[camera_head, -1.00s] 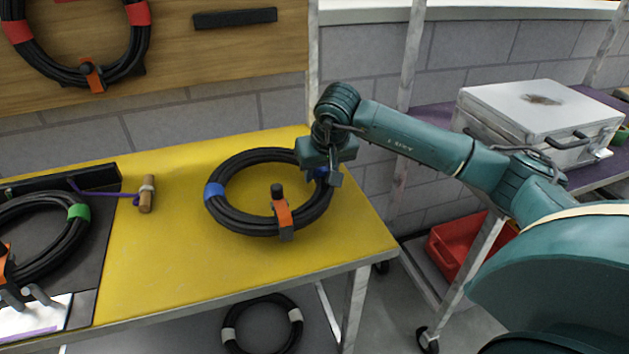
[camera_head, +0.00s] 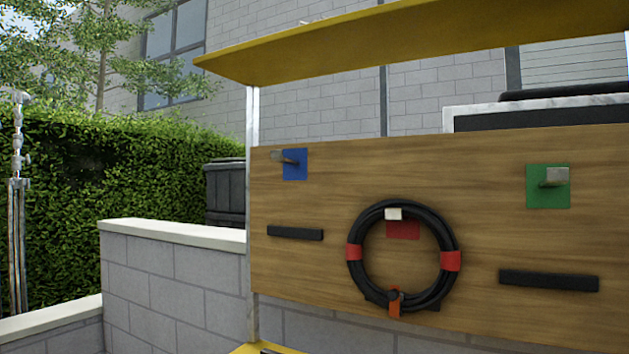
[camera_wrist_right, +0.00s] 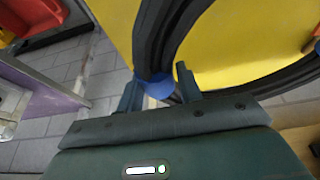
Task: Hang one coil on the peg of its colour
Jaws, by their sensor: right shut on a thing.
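In the right wrist view a thick black coil (camera_wrist_right: 158,35) with a blue band (camera_wrist_right: 168,94) crosses the top middle. My right gripper (camera_wrist_right: 158,90) is shut on this blue-banded coil, one finger on each side of the band. The head view shows a peg on a blue plate (camera_head: 294,164) at the board's upper left, bare. A peg on a green plate (camera_head: 535,199) at the right is also bare. A red-banded coil (camera_head: 356,270) hangs on the peg of the red plate (camera_head: 403,231). My left gripper is in neither current view.
The pegs are on a wooden board (camera_head: 310,205) with dark ledges (camera_head: 295,233) below them. A yellow shelf (camera_head: 400,40) overhangs it. The yellow tabletop (camera_wrist_right: 112,15) lies behind the coil in the wrist view, with a red bin (camera_wrist_right: 30,15) at upper left.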

